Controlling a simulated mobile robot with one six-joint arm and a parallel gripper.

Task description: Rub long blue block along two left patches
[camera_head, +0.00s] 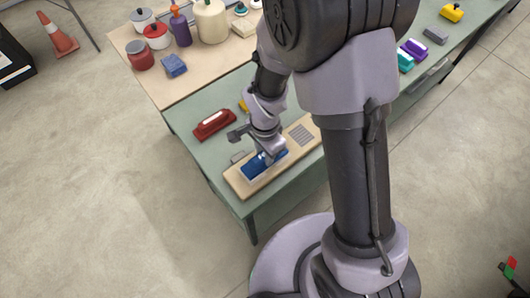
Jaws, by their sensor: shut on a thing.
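A long tan board (240,184) lies on the green tabletop near the table's front corner. My gripper (268,157) points down over the board's left part and is shut on the blue block (257,166). The block is low over a pale patch (251,177); I cannot tell whether it touches it. A grey patterned patch (302,134) shows farther right on the board. My gripper and wrist hide the board's middle, so any patch there is hidden.
A red block-like thing (213,124) lies left of my wrist, and a yellow thing (243,104) is partly hidden behind it. Jars, bottles and a blue sponge-like block (174,65) stand on the tan back section. Colored blocks (413,48) lie at the right.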

